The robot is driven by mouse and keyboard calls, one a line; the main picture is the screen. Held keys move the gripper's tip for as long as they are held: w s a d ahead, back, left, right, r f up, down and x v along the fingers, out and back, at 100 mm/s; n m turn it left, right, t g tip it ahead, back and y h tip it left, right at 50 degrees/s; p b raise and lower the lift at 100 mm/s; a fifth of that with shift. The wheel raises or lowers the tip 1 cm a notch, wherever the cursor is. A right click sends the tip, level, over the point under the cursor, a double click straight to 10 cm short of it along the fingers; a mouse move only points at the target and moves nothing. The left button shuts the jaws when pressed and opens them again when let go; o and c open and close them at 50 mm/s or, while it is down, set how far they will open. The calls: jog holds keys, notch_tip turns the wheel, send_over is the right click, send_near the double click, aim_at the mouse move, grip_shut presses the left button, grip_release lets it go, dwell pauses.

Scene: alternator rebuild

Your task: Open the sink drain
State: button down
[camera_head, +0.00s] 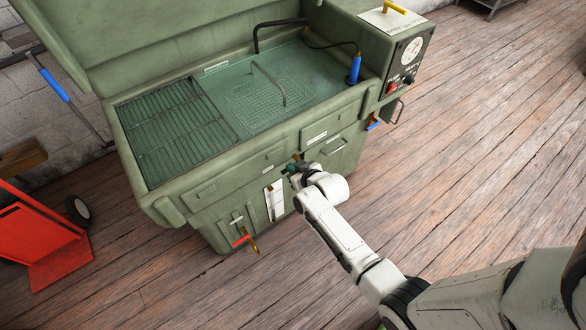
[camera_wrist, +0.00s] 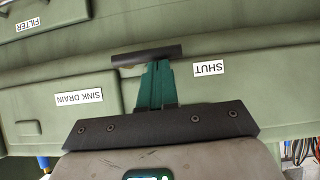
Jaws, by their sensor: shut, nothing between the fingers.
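The green washer cabinet (camera_head: 225,188) has a sink (camera_head: 265,92) with liquid in it. In the wrist view a dark bar-shaped handle (camera_wrist: 147,55) lies across the cabinet front, between a panel labelled SINK DRAIN (camera_wrist: 79,98) and a label reading SHUT (camera_wrist: 209,68). The labels appear upside down. My gripper (camera_wrist: 156,65) has its green fingers together, with their tips at the dark bar. I cannot tell whether they touch it. In the head view my gripper (camera_head: 289,169) is at the cabinet front, and my wrist partly hides the area behind it.
A wire rack (camera_head: 178,132) covers the sink's left side. A control box (camera_head: 400,55) stands at the right. A red-handled lever (camera_head: 241,240) sticks out low on the front. A red cart (camera_head: 45,245) stands at left. Wooden floor (camera_head: 470,150) at right is clear.

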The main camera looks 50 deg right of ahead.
jog(key=shift+a+f+h+b, duration=0.15)
jog(key=shift+f+h+b, duration=0.2)
jog(key=shift+b, duration=0.4)
jog(key=shift+n, duration=0.3)
notch_tip(320, 180, down, 8)
jog(key=d+n+h+b, duration=0.1)
jog(key=n+h+b, duration=0.9)
jog(key=b, duration=2.6)
jog(key=shift+s+d+r+n+t+b, duration=0.2)
jog(key=shift+d+n+t+b, duration=0.1)
jog(key=shift+d+n+t, duration=0.1)
